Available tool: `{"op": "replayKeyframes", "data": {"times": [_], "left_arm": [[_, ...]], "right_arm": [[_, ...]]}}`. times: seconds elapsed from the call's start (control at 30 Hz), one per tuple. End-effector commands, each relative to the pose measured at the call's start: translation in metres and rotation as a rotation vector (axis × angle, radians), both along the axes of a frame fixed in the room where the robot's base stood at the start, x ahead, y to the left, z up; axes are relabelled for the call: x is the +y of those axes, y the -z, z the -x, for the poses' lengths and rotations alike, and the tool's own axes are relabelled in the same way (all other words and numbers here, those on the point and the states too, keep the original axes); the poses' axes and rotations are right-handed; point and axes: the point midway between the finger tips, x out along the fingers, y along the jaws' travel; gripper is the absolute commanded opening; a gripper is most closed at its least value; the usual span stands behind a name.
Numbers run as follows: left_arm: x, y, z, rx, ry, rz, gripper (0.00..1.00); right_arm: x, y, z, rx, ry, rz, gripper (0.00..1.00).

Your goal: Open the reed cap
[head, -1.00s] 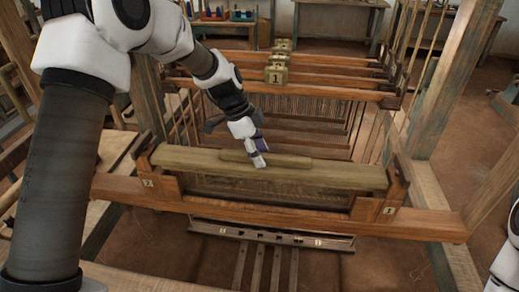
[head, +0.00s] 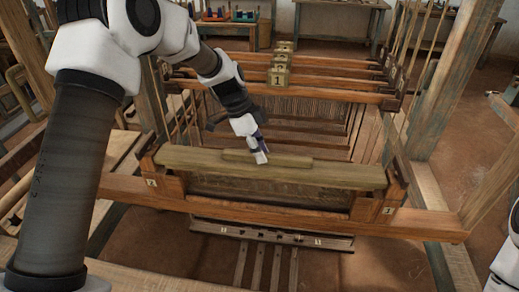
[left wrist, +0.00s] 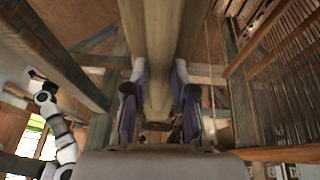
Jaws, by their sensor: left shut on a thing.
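The reed cap (head: 345,176) is a long pale wooden bar lying across the loom's beater in the head view. A raised grip strip (head: 292,161) runs along the middle of its top. In the left wrist view, the cap (left wrist: 155,35) runs lengthwise between the two fingers of my left gripper (left wrist: 160,95). The reed (head: 265,190) shows under the cap, within the beater frame. My right gripper is out of view; only part of my right arm shows at the lower right.
The beater's lower beam (head: 420,222) spans the loom, with end posts marked 2 and 1. Heddle bars with numbered blocks (head: 278,78) stand behind. A loom post (head: 450,80) rises at the right. Several treadles (head: 258,265) lie below in front.

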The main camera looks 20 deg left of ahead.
Motion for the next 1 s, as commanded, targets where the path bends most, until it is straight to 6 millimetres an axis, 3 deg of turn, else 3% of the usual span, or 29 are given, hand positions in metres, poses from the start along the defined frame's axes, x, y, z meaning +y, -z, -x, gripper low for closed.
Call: {"op": "replayKeyframes", "data": {"times": [0.5, 1.0], "left_arm": [[0.006, -0.010, -0.021, 0.304, -0.003, 0.086, 0.00], [0.010, -0.010, -0.036, 0.520, -0.002, 0.149, 0.00]], "right_arm": [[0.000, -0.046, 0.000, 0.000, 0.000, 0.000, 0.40], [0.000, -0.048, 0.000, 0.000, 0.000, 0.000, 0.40]]}}
